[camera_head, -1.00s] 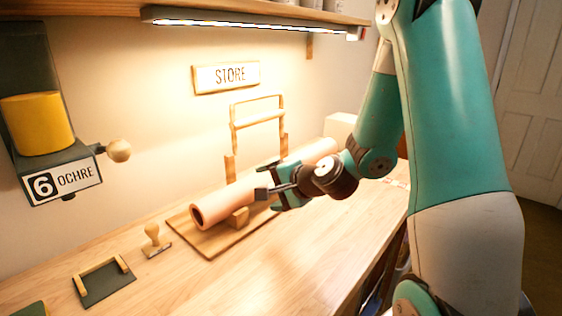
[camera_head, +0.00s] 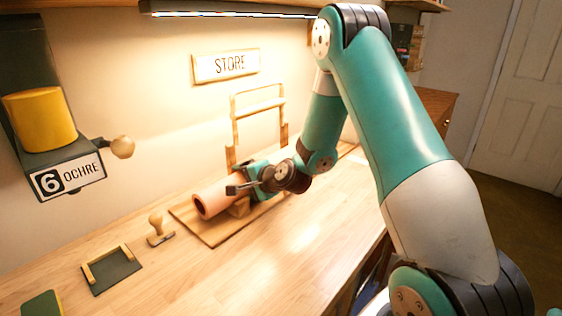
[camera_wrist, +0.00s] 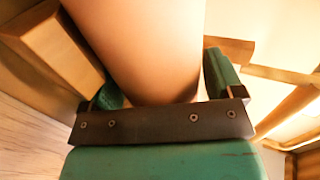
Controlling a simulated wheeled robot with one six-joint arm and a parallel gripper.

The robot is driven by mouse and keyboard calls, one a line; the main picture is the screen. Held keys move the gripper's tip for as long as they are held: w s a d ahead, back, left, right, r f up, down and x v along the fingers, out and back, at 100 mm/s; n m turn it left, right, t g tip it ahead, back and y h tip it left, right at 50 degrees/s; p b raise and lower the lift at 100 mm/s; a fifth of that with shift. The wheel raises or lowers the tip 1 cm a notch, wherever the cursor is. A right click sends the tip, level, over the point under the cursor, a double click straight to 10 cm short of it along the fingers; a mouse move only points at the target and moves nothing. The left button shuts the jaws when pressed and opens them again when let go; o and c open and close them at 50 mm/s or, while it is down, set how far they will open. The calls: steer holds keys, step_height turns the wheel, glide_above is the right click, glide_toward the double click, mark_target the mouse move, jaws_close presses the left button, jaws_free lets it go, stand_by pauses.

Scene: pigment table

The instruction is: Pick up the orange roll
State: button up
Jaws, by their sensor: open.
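The orange roll (camera_head: 212,199) is a pale orange hollow tube. It lies on a wooden stand (camera_head: 211,232), with its open end toward the lower left. My gripper (camera_head: 247,177) is open at the roll's middle and hides part of it. In the wrist view the roll (camera_wrist: 140,45) passes between the two green fingers of my gripper (camera_wrist: 163,88), one on each side. Whether the fingers touch it I cannot tell.
A wooden frame (camera_head: 259,104) stands behind the roll under the STORE sign (camera_head: 224,65). A wooden-handled stamp (camera_head: 158,230) and a dark tray (camera_head: 111,269) are at the left. The front of the table (camera_head: 290,235) is clear.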

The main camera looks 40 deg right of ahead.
steer(key=shift+c, duration=0.4)
steer(key=c, duration=1)
steer(key=shift+o, duration=0.2)
steer(key=shift+r, duration=0.1)
